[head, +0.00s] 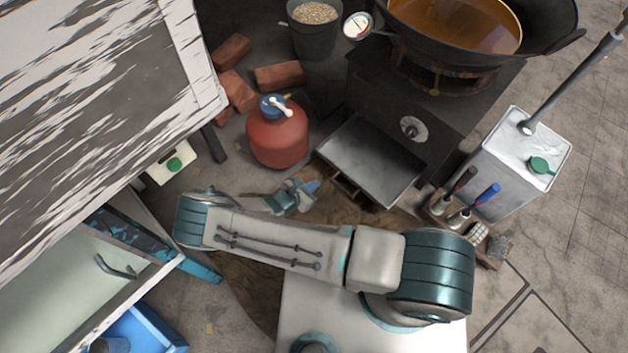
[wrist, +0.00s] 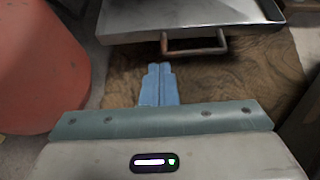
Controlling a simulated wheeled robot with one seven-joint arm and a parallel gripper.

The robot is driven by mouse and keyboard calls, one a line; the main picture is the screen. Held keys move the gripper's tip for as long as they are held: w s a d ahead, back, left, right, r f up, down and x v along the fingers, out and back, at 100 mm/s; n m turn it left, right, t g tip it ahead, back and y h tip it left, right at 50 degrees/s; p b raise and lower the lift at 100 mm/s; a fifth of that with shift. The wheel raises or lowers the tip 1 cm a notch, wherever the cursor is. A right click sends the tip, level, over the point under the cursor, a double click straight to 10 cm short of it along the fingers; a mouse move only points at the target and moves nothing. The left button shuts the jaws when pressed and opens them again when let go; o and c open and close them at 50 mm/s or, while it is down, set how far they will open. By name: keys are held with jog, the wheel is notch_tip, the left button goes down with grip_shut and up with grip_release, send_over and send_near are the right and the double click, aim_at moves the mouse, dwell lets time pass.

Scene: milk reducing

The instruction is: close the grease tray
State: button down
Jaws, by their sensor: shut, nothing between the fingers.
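The grease tray (head: 371,160) is a flat grey metal tray pulled out from the front of the dark stove (head: 408,120). It is open. In the wrist view the tray (wrist: 190,16) lies at the top, with its bar handle (wrist: 194,46) facing me. My gripper (head: 310,187) is left of the tray's front in the head view, with blue fingers. In the wrist view my gripper (wrist: 163,68) has its fingers together and empty. The fingertips point toward the handle's left end and look close to it; I cannot tell whether they touch.
A red gas cylinder (head: 277,137) stands left of the tray, and also fills the left of the wrist view (wrist: 35,70). Bricks (head: 279,76) lie behind it. A tool holder (head: 446,208) and a white canister (head: 515,165) stand to the right. A wok of oil (head: 455,25) sits on the stove.

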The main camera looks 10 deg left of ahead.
jog(key=b, duration=0.2)
send_near(338, 169)
notch_tip(338, 169, down, 3)
jog(key=w+d, duration=0.1)
jog(key=shift+w+d+r+b, duration=0.25)
jog(key=shift+w+d+b, duration=0.25)
jog(key=shift+w+d, duration=0.5)
jog(key=shift+w+d+r, duration=0.15)
jog(key=shift+w+d, duration=0.1)
jog(key=shift+w, duration=0.35)
